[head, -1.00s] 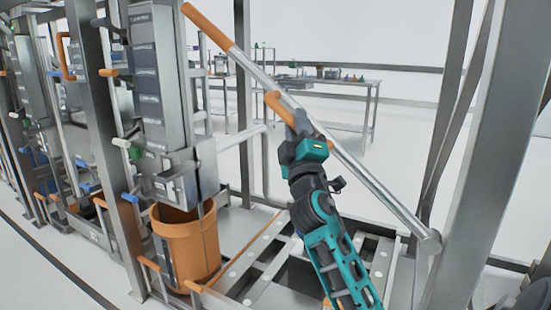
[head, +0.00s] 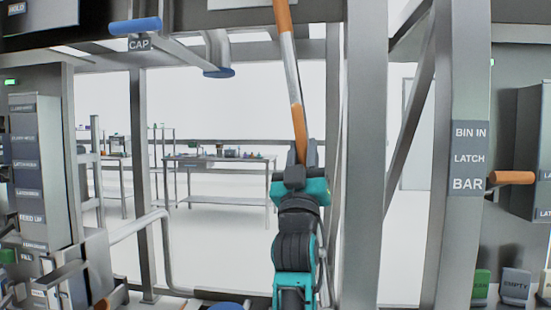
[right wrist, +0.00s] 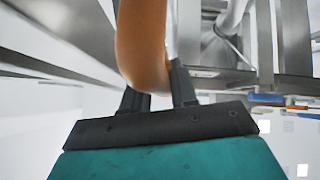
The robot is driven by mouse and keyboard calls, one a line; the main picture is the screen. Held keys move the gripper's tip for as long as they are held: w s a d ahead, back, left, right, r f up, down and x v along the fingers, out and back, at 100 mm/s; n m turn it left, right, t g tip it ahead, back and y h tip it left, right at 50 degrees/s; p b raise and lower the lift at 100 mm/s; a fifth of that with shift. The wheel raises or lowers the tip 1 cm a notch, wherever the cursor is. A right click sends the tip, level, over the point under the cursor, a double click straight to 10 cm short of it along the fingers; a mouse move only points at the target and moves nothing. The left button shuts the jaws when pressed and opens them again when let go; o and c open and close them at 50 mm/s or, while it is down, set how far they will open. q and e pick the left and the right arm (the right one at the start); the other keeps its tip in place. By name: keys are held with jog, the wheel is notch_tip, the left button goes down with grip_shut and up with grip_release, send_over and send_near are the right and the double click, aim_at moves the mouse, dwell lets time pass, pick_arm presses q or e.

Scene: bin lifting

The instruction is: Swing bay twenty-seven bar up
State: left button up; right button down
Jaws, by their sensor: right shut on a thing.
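The bar is a silver rod (head: 291,70) with an orange upper end (head: 282,14). It stands nearly upright in the head view, leaning slightly left at the top. Its orange handle (head: 297,118) overlaps the rod's lower visible part. My right gripper (head: 305,155) is shut on this handle from below. In the right wrist view the curved orange handle (right wrist: 142,40) passes between the two dark fingers (right wrist: 158,88). The bar's lower end and pivot are hidden or out of view. My left gripper is not in view.
A steel post (head: 366,150) stands close to the right of my arm. A post label (head: 468,158) reads "BIN IN LATCH BAR". A blue-handled cap lever (head: 136,26) is at upper left. A grey labelled panel (head: 38,150) is at far left. Benches (head: 220,165) stand behind.

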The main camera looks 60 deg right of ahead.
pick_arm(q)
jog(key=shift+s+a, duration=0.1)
pick_arm(e)
jog(key=shift+s+d+r+m+g, duration=0.15)
jog(key=shift+s+d+m+g, duration=0.15)
jog(key=shift+s+m+g, duration=0.45)
jog(key=c, duration=1)
grip_release()
